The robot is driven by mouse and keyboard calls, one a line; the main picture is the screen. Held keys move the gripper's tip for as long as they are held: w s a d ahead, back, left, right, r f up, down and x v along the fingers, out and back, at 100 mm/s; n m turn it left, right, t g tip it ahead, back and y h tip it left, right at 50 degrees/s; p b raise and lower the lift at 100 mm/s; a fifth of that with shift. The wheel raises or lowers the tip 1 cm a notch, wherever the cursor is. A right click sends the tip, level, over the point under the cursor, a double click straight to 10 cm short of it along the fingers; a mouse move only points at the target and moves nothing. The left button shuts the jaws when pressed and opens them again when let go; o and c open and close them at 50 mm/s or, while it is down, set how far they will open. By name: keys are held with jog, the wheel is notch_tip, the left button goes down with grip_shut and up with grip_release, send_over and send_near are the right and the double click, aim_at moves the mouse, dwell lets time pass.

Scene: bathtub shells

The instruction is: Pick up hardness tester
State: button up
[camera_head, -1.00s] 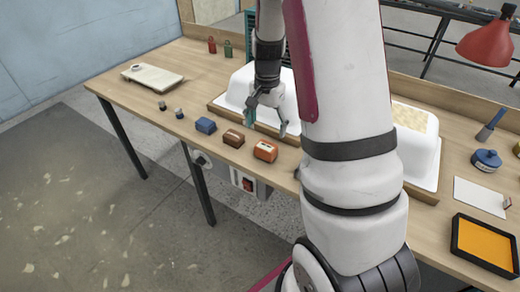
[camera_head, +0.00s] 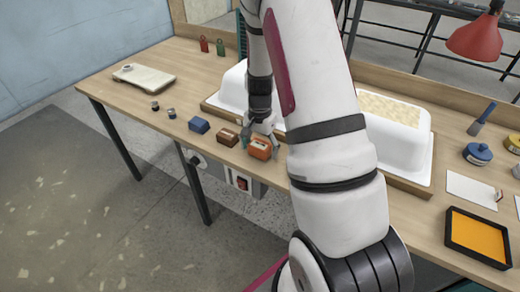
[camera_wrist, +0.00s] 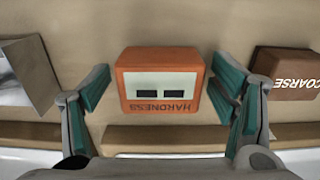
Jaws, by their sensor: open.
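My gripper (camera_wrist: 157,88) is open, with one teal-padded finger on each side of the tester and a gap on both sides. In the head view my gripper (camera_head: 262,138) is low over the tester. The far finger is partly hidden there.
A brown box marked COARSE (camera_wrist: 286,75) lies beside the tester, and a blue box (camera_head: 199,125) stands farther left. White tub shells (camera_head: 395,125) on wooden boards stand behind. An orange tray (camera_head: 478,238) is at right on the bench (camera_head: 130,90).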

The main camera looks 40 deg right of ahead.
aim_at(262, 147)
jog(key=c, duration=1.4)
jog(key=shift+r, duration=0.1)
jog(key=shift+r, duration=0.5)
notch_tip(262, 147, up, 2)
jog(key=shift+r, duration=0.1)
jog(key=shift+s+a+r, duration=0.15)
jog(key=shift+s+r, duration=0.05)
jog(key=shift+s, duration=0.4)
jog(key=s+a+r, duration=0.1)
jog(key=s+a, duration=0.1)
jog(key=s, duration=1.2)
jog(key=shift+s+a+r, duration=0.15)
jog(key=shift+s+a, duration=0.15)
